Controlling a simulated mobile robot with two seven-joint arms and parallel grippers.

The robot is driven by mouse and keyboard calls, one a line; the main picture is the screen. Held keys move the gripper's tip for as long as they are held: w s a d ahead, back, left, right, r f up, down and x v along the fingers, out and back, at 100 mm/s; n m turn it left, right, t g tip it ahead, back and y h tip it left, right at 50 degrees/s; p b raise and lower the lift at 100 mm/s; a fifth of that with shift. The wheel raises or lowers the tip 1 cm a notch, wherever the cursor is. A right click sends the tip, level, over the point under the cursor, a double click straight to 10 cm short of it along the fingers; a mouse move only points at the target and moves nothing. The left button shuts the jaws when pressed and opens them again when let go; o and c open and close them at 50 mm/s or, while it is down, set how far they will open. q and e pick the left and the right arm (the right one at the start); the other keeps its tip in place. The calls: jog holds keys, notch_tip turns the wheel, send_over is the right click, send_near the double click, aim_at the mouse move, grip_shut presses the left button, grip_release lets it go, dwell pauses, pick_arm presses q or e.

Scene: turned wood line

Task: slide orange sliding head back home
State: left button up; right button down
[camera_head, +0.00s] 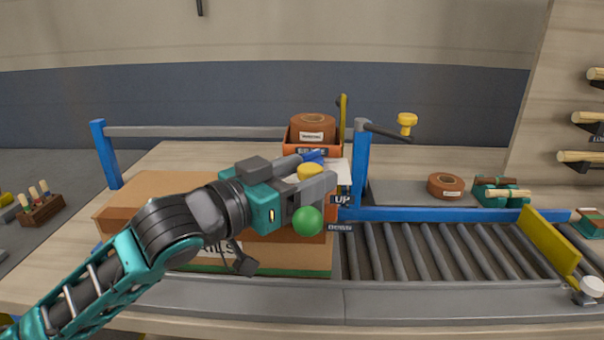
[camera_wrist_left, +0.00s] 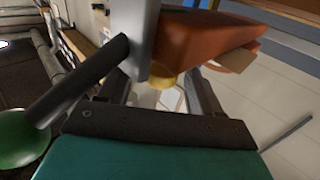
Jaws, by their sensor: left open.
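The orange sliding head (camera_head: 301,135) sits at the right end of the grey rail (camera_head: 195,131), carrying a brown tape roll (camera_head: 312,124). Its orange body also shows in the left wrist view (camera_wrist_left: 195,42). A yellow knob (camera_head: 310,170) shows just below the head; in the left wrist view the knob (camera_wrist_left: 164,79) is partly hidden beneath the orange body. My left gripper (camera_head: 322,170) is open, with its fingers either side of the yellow knob; I cannot tell whether they touch it. My right gripper is out of view.
A cardboard box (camera_head: 150,200) lies under the rail, below my left arm. A green ball knob (camera_head: 307,222) hangs near the UP and DOWN labels. Blue posts (camera_head: 361,165) hold the rail. A roller conveyor (camera_head: 440,252) runs to the right, with a yellow plate (camera_head: 549,240) across it.

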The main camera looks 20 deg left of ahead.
pick_arm(q)
jog(key=shift+c, duration=0.5)
grip_shut()
